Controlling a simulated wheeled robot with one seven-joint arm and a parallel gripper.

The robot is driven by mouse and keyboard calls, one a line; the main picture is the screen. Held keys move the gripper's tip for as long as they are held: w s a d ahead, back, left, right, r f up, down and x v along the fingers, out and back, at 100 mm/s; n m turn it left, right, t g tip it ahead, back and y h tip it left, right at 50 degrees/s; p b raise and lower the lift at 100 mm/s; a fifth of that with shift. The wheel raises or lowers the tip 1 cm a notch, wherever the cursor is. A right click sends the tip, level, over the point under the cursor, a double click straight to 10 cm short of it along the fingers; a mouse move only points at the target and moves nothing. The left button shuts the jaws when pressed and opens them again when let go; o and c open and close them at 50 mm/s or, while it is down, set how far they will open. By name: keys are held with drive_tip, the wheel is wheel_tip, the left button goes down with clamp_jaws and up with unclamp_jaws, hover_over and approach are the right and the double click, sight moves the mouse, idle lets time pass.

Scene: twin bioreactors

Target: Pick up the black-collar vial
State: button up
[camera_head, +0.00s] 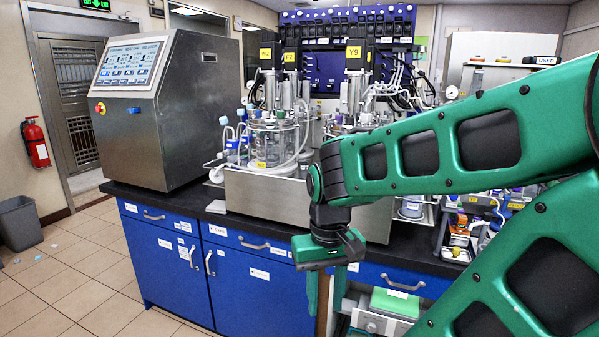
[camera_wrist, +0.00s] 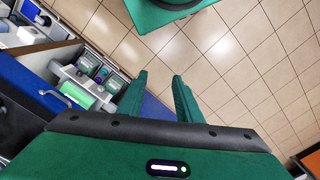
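I cannot make out the black-collar vial in either view; small bottles and parts at the right of the bench are partly hidden by my arm. My gripper (camera_head: 326,298) hangs pointing down in front of the blue cabinets, at the bench's front edge. In the wrist view my gripper (camera_wrist: 159,82) has its two green fingers apart, with nothing between them but floor and a strip of blue.
Glass bioreactors (camera_head: 273,140) stand in a steel tray (camera_head: 265,197) on the black bench. A steel control cabinet (camera_head: 180,110) stands left. A green-topped device (camera_head: 395,303) sits low beside my gripper. A grey bin (camera_head: 18,222) stands far left; floor in front is mostly clear.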

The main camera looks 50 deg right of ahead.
drive_tip(key=shift+o, duration=0.8)
drive_tip(key=shift+s+r, duration=0.15)
drive_tip(key=shift+s, duration=0.15)
drive_tip(key=w+d+m+t, duration=0.45)
drive_tip(key=w+m, duration=0.25)
drive_tip(key=w, duration=0.4)
drive_tip(key=w+d+m+t, duration=0.45)
drive_tip(key=w+m, duration=0.25)
drive_tip(key=w, duration=0.5)
drive_tip(key=m+t+h, duration=0.7)
drive_tip(key=m+t, duration=0.1)
drive_tip(key=m, duration=1.2)
approach(306, 165)
drive_tip(key=shift+x, duration=4.25)
